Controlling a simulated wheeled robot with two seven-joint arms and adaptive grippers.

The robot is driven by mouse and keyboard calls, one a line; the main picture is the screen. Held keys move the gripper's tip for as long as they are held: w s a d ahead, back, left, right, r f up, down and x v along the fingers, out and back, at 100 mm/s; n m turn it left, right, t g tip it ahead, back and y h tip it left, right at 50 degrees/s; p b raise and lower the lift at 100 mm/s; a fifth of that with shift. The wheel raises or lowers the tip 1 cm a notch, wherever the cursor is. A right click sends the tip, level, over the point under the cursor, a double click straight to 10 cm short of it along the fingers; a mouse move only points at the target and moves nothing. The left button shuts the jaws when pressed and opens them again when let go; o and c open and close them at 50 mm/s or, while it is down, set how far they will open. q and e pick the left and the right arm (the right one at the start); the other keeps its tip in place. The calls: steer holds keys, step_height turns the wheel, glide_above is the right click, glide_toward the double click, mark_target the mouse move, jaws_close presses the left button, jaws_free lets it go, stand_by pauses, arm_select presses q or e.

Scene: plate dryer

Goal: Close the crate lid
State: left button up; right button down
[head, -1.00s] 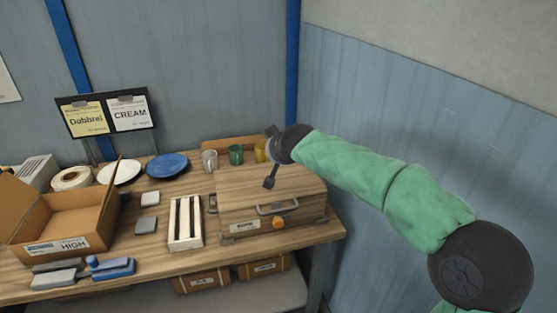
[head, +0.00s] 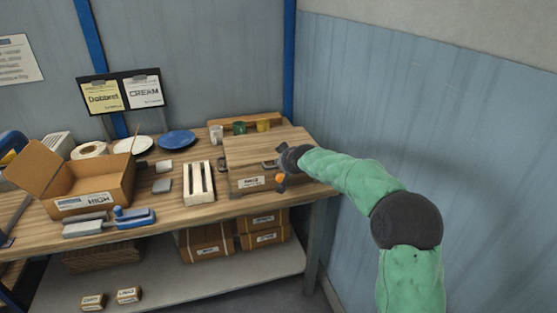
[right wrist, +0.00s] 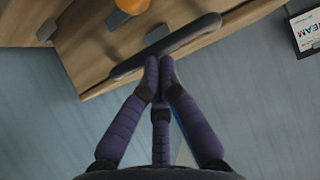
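The wooden crate (head: 247,182) stands at the right end of the workbench, with a white label and an orange knob (head: 279,178) on its front. Its lid (head: 262,146) looks flat across the top; I cannot tell whether it is fully down. My right gripper (head: 281,172) is at the crate's front right, partly covering the grey handle (head: 268,164). In the right wrist view, my purple fingers (right wrist: 159,66) are drawn together, with their tips against or just short of the grey handle (right wrist: 165,47); no grasp is clear. My left gripper is out of view.
A slatted wooden rack (head: 199,184) stands left of the crate, and an open cardboard box (head: 95,188) farther left. Cups (head: 239,128) stand behind the crate. A blue plate (head: 177,140) lies at the back. The wall is close on the right.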

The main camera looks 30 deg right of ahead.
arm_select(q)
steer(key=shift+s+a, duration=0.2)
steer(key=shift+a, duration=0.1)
arm_select(e)
steer(key=shift+s+f, duration=0.15)
steer(key=shift+f, duration=0.5)
steer(key=shift+a+f, duration=0.1)
steer(key=shift+f, duration=0.1)
step_height(320, 180, up, 5)
steer(key=w+p, duration=0.1)
steer(key=p, duration=0.2)
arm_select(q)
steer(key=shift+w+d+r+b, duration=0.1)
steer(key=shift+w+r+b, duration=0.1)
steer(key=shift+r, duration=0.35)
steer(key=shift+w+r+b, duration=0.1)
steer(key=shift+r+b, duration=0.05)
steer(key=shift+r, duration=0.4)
arm_select(e)
steer(key=s+a+f, duration=0.1)
steer(key=s, duration=0.8)
steer(key=shift+s+a, duration=0.4)
steer(key=shift+f, duration=0.15)
